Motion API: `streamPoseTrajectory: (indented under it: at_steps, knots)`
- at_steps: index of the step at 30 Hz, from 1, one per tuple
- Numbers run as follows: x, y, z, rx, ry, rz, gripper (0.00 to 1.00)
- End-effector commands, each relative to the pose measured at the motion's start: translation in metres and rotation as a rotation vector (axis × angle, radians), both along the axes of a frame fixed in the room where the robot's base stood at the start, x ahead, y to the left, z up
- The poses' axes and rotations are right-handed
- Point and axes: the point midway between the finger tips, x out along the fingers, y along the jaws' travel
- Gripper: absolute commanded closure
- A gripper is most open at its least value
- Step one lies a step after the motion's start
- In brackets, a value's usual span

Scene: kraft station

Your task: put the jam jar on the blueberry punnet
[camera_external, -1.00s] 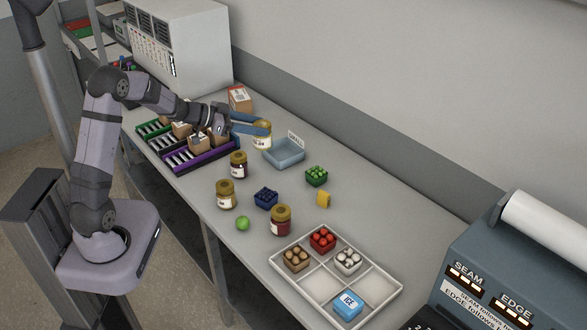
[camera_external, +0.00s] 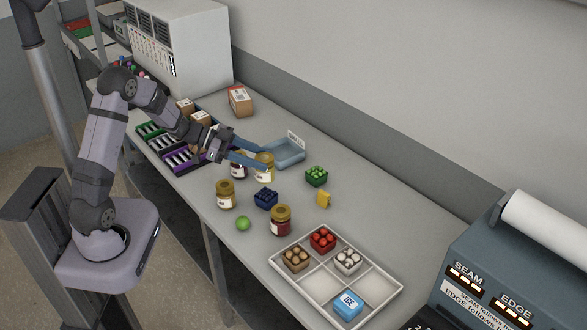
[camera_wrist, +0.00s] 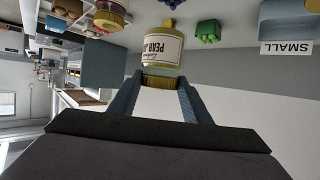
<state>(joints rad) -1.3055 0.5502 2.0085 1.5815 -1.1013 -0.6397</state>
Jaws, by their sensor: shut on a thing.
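My gripper (camera_external: 262,160) is shut on a jam jar (camera_external: 264,172) with a gold lid, held above the table. In the wrist view the fingers (camera_wrist: 160,82) close around its lid, and the jar's pale label (camera_wrist: 161,48) reads "PEAR". The blueberry punnet (camera_external: 265,199), dark blue with dark berries, stands on the table below and in front of the held jar in the external view. The jar is apart from the punnet.
A lime (camera_external: 243,223), green punnet (camera_external: 316,176), yellow item (camera_external: 323,199), blue tray (camera_external: 288,153) and white divided tray (camera_external: 379,313) are around.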

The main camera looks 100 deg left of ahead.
Motion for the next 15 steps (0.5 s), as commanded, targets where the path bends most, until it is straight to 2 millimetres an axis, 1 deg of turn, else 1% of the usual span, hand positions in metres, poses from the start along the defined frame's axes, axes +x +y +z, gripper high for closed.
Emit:
streamPoseTrajectory:
  at_steps: [3, 11, 15]
  knots:
    - [0.0, 0.0, -0.01, -0.001, -0.003, 0.001, 0.9]
    - [0.0, 0.0, -0.017, 0.0, -0.003, 0.001, 0.9]
    - [0.0, 0.0, -0.031, -0.003, -0.002, 0.002, 0.9]
